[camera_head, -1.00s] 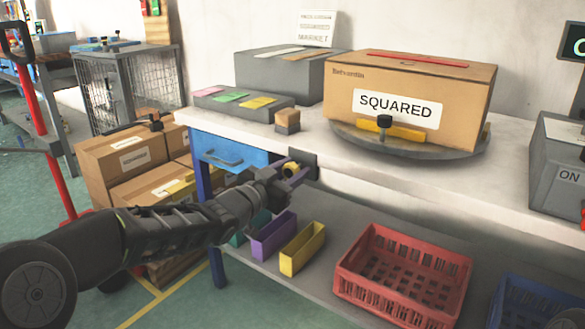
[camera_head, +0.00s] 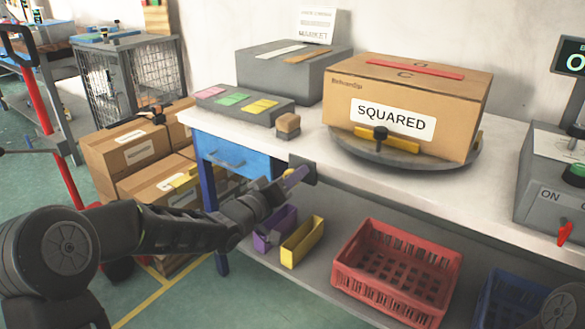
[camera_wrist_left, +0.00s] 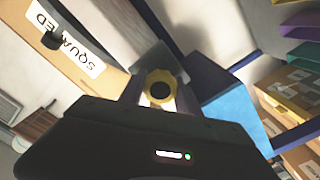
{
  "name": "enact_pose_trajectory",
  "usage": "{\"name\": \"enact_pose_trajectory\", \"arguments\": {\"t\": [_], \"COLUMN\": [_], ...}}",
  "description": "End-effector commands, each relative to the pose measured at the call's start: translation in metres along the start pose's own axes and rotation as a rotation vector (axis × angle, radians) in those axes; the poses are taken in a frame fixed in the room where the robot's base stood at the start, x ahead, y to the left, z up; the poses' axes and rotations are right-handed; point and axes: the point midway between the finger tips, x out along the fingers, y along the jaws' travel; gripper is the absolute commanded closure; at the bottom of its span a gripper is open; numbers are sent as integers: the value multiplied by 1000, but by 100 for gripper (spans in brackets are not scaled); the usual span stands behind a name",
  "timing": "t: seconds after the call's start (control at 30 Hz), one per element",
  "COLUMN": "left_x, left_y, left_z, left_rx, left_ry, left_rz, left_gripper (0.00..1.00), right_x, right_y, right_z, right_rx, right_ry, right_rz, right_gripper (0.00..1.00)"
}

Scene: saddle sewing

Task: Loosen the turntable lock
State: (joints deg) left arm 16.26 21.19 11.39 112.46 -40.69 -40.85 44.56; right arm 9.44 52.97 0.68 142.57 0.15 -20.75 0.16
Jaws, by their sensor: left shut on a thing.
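The turntable (camera_head: 350,151) is a round grey disc on the white bench, with a brown box (camera_head: 340,92) labelled SQUARED on it. A yellow ring-shaped knob with a dark centre, which looks like the lock, shows in the left wrist view (camera_wrist_left: 149,78). It sits at a dark bracket (camera_head: 306,172) on the bench's front edge, below and left of the turntable. My left gripper (camera_head: 291,181) is shut on this knob, with a finger on each side of it. The fingers mostly hide the knob in the head view. My right gripper is not in view.
A yellow bar with a black knob (camera_head: 381,133) sits at the turntable's front. A small wooden block (camera_head: 288,125) stands on the bench near the bracket. Below are a yellow bin (camera_head: 302,243), a purple bin (camera_head: 268,236) and a red crate (camera_head: 397,270). A blue drawer (camera_head: 235,162) is left of the gripper.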

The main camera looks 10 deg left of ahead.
Motion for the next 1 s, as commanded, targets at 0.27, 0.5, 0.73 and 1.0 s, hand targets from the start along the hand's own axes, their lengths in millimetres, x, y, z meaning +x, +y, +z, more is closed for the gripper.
{"name": "enact_pose_trajectory", "arguments": {"t": [0.27, 0.5, 0.73, 1.0], "left_x": [0, 0, 0, 0], "left_y": [1, 0, 0, -1], "left_z": [-2, -2, -2, 0], "left_rx": [-265, -493, -694, -849], "left_ry": [-1, 0, 0, 0], "left_rz": [-2, -3, -2, -2], "left_gripper": [100, 100, 100, 100], "right_x": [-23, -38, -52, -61], "right_y": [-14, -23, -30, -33], "right_z": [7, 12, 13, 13], "right_rx": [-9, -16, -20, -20], "right_ry": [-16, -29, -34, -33], "right_rz": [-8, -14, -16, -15], "right_gripper": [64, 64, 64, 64]}}
